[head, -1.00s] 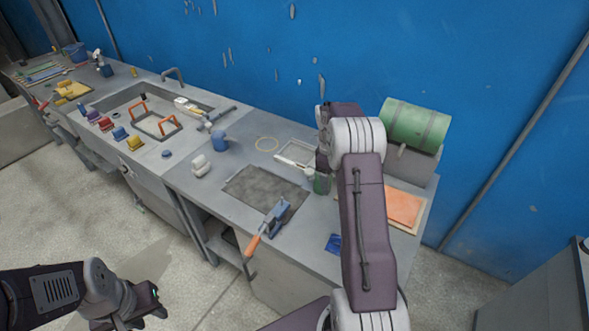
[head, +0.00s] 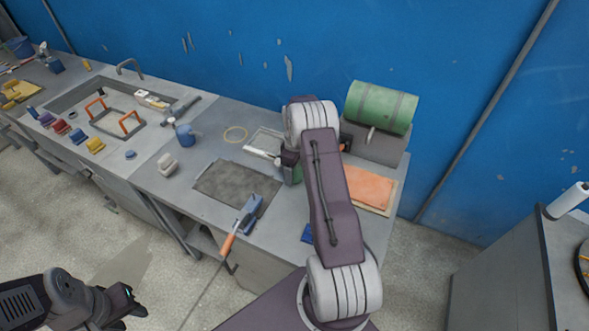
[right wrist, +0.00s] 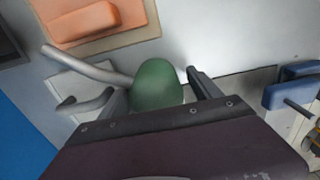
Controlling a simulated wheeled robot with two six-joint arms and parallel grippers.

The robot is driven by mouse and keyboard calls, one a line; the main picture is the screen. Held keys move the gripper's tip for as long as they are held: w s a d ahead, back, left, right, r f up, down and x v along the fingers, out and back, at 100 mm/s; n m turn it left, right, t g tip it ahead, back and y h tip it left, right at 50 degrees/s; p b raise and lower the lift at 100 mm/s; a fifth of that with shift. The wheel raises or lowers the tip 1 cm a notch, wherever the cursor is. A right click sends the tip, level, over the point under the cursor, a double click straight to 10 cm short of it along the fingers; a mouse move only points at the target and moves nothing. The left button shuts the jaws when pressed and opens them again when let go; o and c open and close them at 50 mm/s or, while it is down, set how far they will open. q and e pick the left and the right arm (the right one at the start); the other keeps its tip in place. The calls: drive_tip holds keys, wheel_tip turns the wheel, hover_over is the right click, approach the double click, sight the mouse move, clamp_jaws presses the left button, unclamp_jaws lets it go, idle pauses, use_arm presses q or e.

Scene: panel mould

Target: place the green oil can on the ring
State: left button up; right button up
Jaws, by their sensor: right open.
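The green oil can (head: 292,175) stands on the workbench, partly hidden behind my right arm and gripper in the head view. In the right wrist view the can (right wrist: 156,84) shows as a rounded green body between the fingers. My right gripper (right wrist: 154,88) is open, with one finger on each side of the can; contact cannot be told. The ring (head: 235,134) is a thin yellowish loop lying flat on the bench, left of the can and toward the wall. Nothing is on it. My left gripper (head: 133,302) is low at the left, away from the bench; its jaws are unclear.
A light tray (head: 268,141) lies between ring and can. A blue mug (head: 186,135) stands left of the ring. A dark mat (head: 237,184) and a blue vise (head: 250,211) are nearer the front. An orange pad (head: 370,187) and a green drum (head: 382,107) are at right.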

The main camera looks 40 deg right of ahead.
drive_tip(key=shift+s+a+f, duration=0.1)
drive_tip(key=shift+f, duration=0.4)
drive_tip(key=shift+w+d+f, duration=0.25)
drive_tip(key=shift+d+f, duration=0.05)
drive_tip(key=shift+f, duration=0.1)
drive_tip(key=shift+w+d, duration=0.1)
drive_tip(key=shift+c, duration=0.9)
drive_tip(key=shift+a+r, duration=0.2)
drive_tip(key=shift+r, duration=0.05)
drive_tip(key=c, duration=1.3)
use_arm(q)
drive_tip(key=shift+w+d, duration=0.15)
drive_tip(key=shift+d, duration=0.05)
use_arm(e)
drive_tip(key=shift+d, duration=0.1)
clamp_jaws()
